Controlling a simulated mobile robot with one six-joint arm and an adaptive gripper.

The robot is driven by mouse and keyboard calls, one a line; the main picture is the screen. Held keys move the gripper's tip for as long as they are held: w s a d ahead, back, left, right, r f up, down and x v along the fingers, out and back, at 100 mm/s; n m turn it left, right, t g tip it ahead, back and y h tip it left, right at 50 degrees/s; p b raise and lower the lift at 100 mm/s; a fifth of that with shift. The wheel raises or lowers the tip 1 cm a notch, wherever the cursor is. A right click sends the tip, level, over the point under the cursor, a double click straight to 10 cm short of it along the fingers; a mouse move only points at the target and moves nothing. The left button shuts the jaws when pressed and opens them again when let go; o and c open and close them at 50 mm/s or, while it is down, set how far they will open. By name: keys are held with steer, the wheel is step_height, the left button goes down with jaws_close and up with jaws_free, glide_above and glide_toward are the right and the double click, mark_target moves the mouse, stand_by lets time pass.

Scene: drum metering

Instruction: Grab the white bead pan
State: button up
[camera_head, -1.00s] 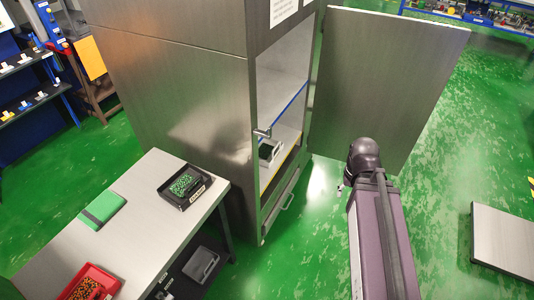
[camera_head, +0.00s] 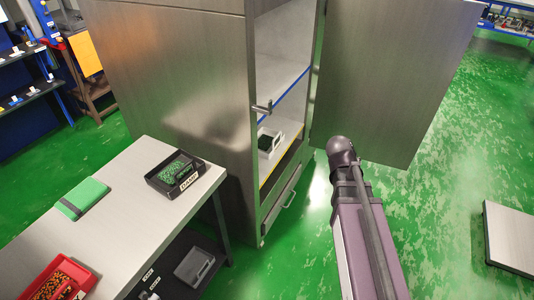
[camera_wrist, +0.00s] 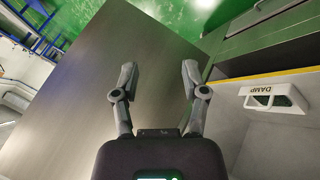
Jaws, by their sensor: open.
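A white pan (camera_head: 270,143) with dark contents sits on a shelf inside the open metal cabinet (camera_head: 188,95). In the wrist view the white pan (camera_wrist: 275,97) is at the right, tilted in the picture, with a label that seems to read DAMP. My gripper (camera_wrist: 159,73) is open and empty, its fingers spread in front of the open cabinet door (camera_wrist: 110,80), apart from the pan and to its left in that view. In the head view my arm reaches toward the cabinet opening, and the gripper fingers are hidden.
The cabinet door (camera_head: 395,80) stands open at the right. A table (camera_head: 130,215) at the left holds a black pan of green beads (camera_head: 178,174), a red pan (camera_head: 62,280) and a green book-like item (camera_head: 83,197). A grey bin (camera_head: 195,266) sits underneath.

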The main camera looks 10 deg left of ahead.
steer(key=w+a+f+n+t+b, duration=0.3)
steer(key=w+a+f+t+b, duration=0.1)
steer(key=w+b, duration=0.25)
steer(key=w+a+f+n+t+b, duration=0.35)
steer(key=w+b, duration=0.25)
steer(key=b, duration=0.2)
steer(key=w+a+f+n+t+y+b, duration=0.2)
steer(key=a+f+n+y+b, duration=0.2)
steer(key=a, duration=0.5)
steer(key=w+a+f+n+t+y+b, duration=0.2)
steer(key=a+f+n+y+b, duration=0.1)
steer(key=a+n+b, duration=0.4)
steer(key=a+y+b, duration=0.1)
steer(key=a+b, duration=0.1)
steer(key=shift+w+a+f+b, duration=0.15)
steer(key=shift+w+f+b, duration=0.05)
steer(key=shift+f+b, duration=0.15)
steer(key=shift+w, duration=0.1)
steer(key=shift+w+a, duration=0.2)
steer(key=shift+w, duration=0.9)
steer(key=shift+w+a, duration=0.15)
steer(key=shift+w, duration=0.9)
steer(key=shift+w+a, duration=0.2)
steer(key=shift+w, duration=0.9)
steer(key=shift+w, duration=0.1)
